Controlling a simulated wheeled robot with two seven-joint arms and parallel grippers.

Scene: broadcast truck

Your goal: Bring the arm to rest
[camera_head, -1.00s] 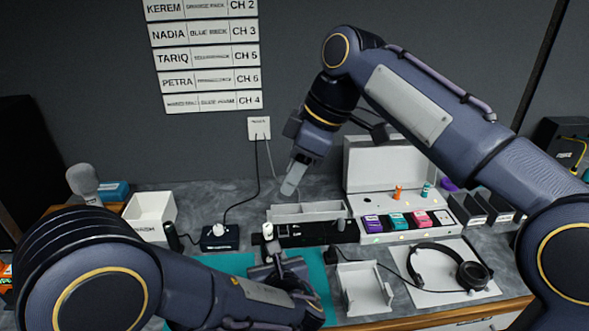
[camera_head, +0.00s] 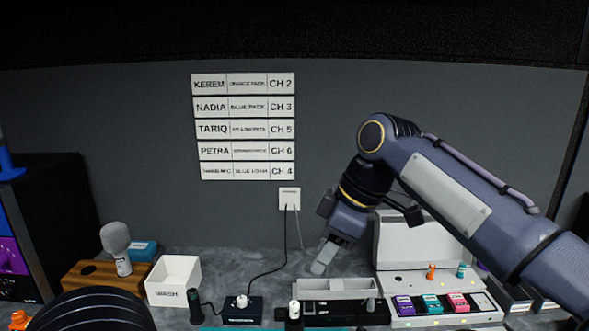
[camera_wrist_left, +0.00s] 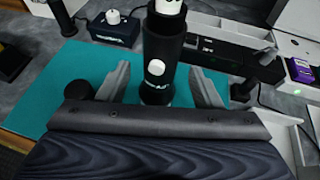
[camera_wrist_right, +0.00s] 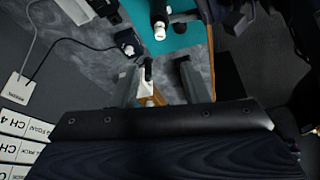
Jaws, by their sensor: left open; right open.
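My right gripper (camera_head: 322,262) hangs in the air above the back of the counter, pointing down, with nothing held. In the right wrist view its fingers (camera_wrist_right: 157,82) are apart and empty. My left gripper (camera_wrist_left: 160,84) is low over the teal mat (camera_wrist_left: 60,82). Its fingers are open on either side of a black cylindrical handset (camera_wrist_left: 160,50) with a white button. A gap shows beside each finger; contact cannot be told. The handset's white-tipped top also shows in the head view (camera_head: 294,310). The left gripper itself is out of the head view.
A white bin (camera_head: 173,281) and a grey-headed microphone (camera_head: 116,243) stand at left. A black box with a knob (camera_head: 242,310) and cable sits mid-counter. A white case (camera_head: 430,283) with coloured packs stands under my right arm. Name strips (camera_head: 243,127) hang on the wall.

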